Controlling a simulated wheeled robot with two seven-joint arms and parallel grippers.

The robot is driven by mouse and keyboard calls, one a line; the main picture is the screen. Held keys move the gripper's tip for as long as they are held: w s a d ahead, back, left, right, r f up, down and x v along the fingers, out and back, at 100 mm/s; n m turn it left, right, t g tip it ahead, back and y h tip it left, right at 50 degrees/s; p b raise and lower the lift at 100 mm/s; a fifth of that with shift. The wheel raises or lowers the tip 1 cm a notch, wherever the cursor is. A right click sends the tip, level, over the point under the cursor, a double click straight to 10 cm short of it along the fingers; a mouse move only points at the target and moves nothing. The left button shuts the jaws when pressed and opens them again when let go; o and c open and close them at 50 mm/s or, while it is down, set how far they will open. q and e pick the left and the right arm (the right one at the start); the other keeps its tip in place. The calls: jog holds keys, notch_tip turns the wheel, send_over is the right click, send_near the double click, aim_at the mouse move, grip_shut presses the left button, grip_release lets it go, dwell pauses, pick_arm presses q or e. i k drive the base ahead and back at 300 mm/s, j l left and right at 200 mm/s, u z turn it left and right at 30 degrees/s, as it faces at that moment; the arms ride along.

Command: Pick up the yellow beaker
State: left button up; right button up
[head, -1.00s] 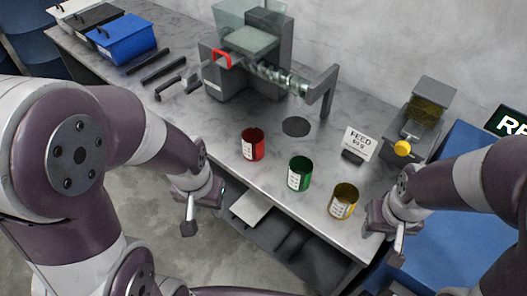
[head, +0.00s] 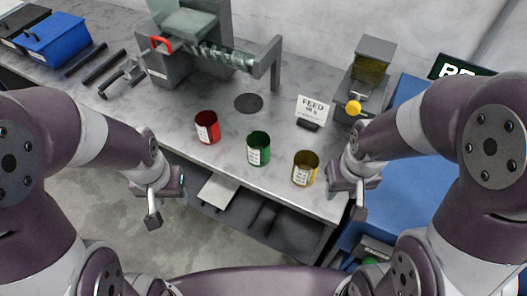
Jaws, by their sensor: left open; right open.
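The yellow beaker (head: 306,168) stands upright near the front edge of the bench in the head view, with a white label on its side. A green beaker (head: 259,149) and a red beaker (head: 207,127) stand to its left in a slanting row. My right gripper (head: 357,200) is open and empty, just right of the yellow beaker and apart from it. My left gripper (head: 158,208) is open and empty in front of the bench, lower left of the red beaker. Nothing hides the yellow beaker.
A sign reading FEED (head: 312,107) and a device with a yellow knob (head: 353,107) stand behind the yellow beaker. A grey machine with a clear screw tube (head: 222,55) fills the back. A blue bin (head: 55,38) sits far left. Bare bench lies around the dark disc (head: 248,103).

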aim_at(305, 162)
jog(key=i+j, duration=0.3)
jog(key=j, duration=0.2)
jog(key=z, duration=0.45)
jog(key=j+z, duration=0.15)
jog(key=z, duration=0.25)
jog(key=i+j+z, duration=0.1)
jog(key=z, duration=0.35)
jog(key=j+z, duration=0.1)
jog(key=z, duration=0.3)
jog(key=j+z, duration=0.1)
jog(key=z, duration=0.35)
